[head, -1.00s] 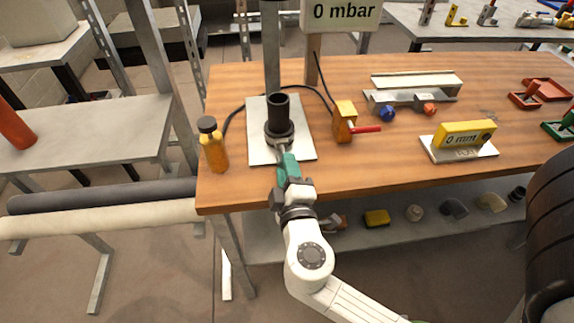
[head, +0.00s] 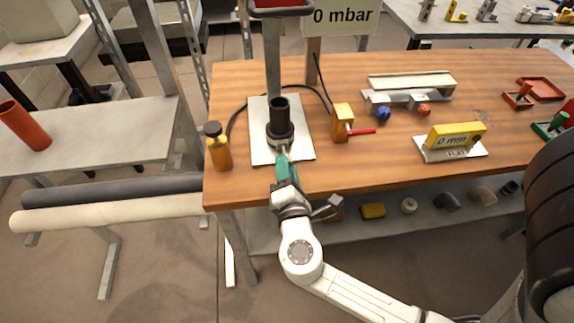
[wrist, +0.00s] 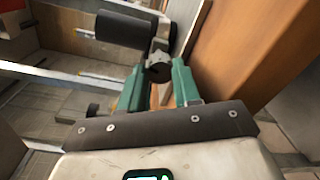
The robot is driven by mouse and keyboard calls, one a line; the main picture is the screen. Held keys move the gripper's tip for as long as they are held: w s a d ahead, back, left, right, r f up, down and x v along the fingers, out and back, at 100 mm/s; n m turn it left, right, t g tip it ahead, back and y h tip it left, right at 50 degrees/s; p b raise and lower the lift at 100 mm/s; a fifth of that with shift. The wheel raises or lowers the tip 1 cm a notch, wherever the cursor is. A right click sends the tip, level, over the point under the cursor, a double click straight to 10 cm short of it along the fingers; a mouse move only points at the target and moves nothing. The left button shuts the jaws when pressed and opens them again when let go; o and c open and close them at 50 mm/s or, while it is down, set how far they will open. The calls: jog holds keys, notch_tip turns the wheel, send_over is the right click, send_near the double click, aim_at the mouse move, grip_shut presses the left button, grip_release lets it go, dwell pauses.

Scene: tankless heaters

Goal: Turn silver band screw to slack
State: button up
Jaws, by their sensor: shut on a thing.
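A black upright pipe (head: 279,112) stands on a white plate (head: 301,150) on the wooden bench. A band with a silver part (wrist: 161,44) circles its lower end; the pipe also shows in the wrist view (wrist: 124,30). My gripper (head: 283,157) is at the front of the pipe's base, its green fingers pointing at the band. In the wrist view, my gripper (wrist: 158,82) is shut on a dark round piece (wrist: 158,72), seemingly the band screw's head. How tight the band is cannot be told.
An amber bottle (head: 218,152) stands left of the plate. A yellow valve block with a red lever (head: 344,122) is to the right, with a black hose behind. A "0 mbar" sign (head: 341,16) stands behind. The bench front is clear.

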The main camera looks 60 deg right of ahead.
jog(key=shift+n, duration=0.5)
jog(key=o, duration=1)
jog(key=shift+f, duration=0.1)
jog(key=shift+o, duration=0.2)
